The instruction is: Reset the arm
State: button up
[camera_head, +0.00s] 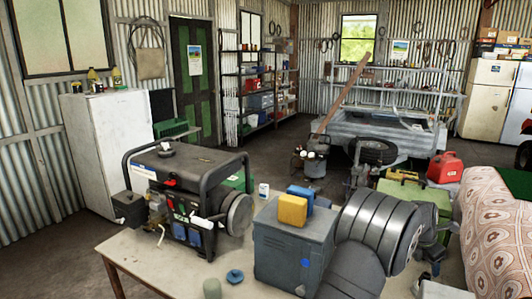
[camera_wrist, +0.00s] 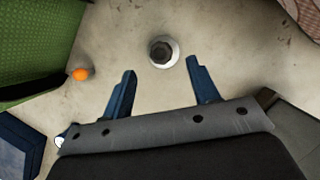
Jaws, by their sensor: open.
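My gripper (camera_wrist: 161,66) is open and empty in the wrist view, with its two blue fingers spread wide above a pale, stained surface. A small round thing with a dark centre and pale rim (camera_wrist: 163,52) lies just beyond and between the fingertips. It is apart from both fingers, as far as I can tell. In the head view my dark ribbed arm fills the lower right of the middle, and the gripper's fingers cannot be made out there.
The worktable (camera_head: 150,262) holds a generator (camera_head: 185,195), a grey metal box (camera_head: 292,250) with yellow (camera_head: 292,210) and blue blocks on top, and a blue knob (camera_head: 235,276). A green box (camera_head: 415,195) and red fuel can (camera_head: 445,167) stand behind my arm. The table's front left is clear.

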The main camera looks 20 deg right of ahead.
aim_at(427, 274)
jog(key=v, duration=0.6)
jog(key=x, duration=1.2)
jog(key=shift+f, duration=0.15)
jog(key=shift+d+f, duration=0.1)
jog(key=shift+d, duration=0.1)
notch_tip(427, 274, up, 22)
jog(key=a, duration=0.1)
jog(key=s+a, duration=0.4)
jog(key=a, duration=0.7)
jog(key=s+a, duration=0.4)
jog(key=a, duration=0.7)
jog(key=shift+s+a+r+n, duration=0.25)
jog(key=shift+s+n, duration=0.05)
jog(key=shift+s, duration=0.1)
